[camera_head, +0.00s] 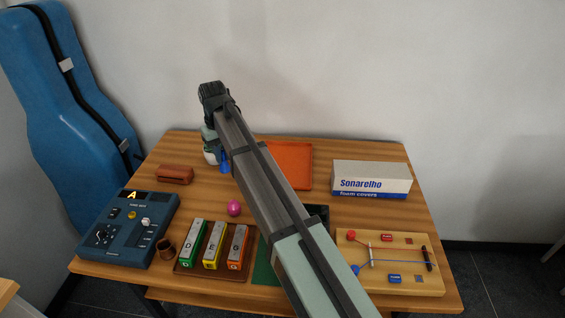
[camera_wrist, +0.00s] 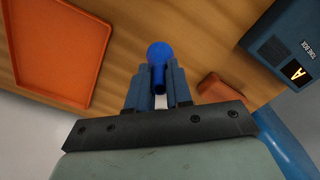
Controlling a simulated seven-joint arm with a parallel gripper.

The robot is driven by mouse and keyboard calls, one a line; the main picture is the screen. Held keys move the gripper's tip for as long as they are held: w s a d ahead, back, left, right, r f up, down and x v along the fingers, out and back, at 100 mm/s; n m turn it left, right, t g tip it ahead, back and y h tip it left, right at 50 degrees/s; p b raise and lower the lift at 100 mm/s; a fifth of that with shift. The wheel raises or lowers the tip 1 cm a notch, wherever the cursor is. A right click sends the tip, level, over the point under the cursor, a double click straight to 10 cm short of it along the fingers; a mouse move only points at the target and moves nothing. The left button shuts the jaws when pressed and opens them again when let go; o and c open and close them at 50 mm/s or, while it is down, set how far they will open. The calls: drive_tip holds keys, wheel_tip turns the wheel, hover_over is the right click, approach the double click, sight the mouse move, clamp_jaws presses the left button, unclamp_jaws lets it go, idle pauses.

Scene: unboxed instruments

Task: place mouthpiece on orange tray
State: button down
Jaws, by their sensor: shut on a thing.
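The mouthpiece (camera_wrist: 158,52) is bright blue with a round, wide end and a narrower stem. My gripper (camera_wrist: 158,84) is shut on its stem, with the round end sticking out past the fingertips. In the head view my gripper (camera_head: 219,156) is over the back of the table, left of the orange tray (camera_head: 293,158), and a bit of blue shows there. The orange tray is flat, low-rimmed and empty where visible; my arm hides its left part. It also shows in the wrist view at upper left (camera_wrist: 58,42), apart from the mouthpiece.
A red-brown block (camera_head: 175,174) and a blue tone box (camera_head: 130,228) are at left. A pink ball (camera_head: 234,208) and coloured bars (camera_head: 212,245) lie in front. A white foam-covers box (camera_head: 371,178) stands right of the tray. A wooden board (camera_head: 390,262) is front right.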

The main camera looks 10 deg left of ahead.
drive_tip(key=w+d+m, duration=0.3)
drive_tip(key=w+d, duration=1.3)
drive_tip(key=d, duration=0.3)
drive_tip(key=n, duration=0.4)
approach(287, 157)
drive_tip(key=shift+w+f, duration=0.15)
drive_tip(key=shift+f, duration=1.3)
drive_tip(key=shift+f, duration=0.1)
drive_tip(key=c, duration=1)
unclamp_jaws()
drive_tip(key=shift+c, duration=0.2)
wheel_tip(287, 157, up, 12)
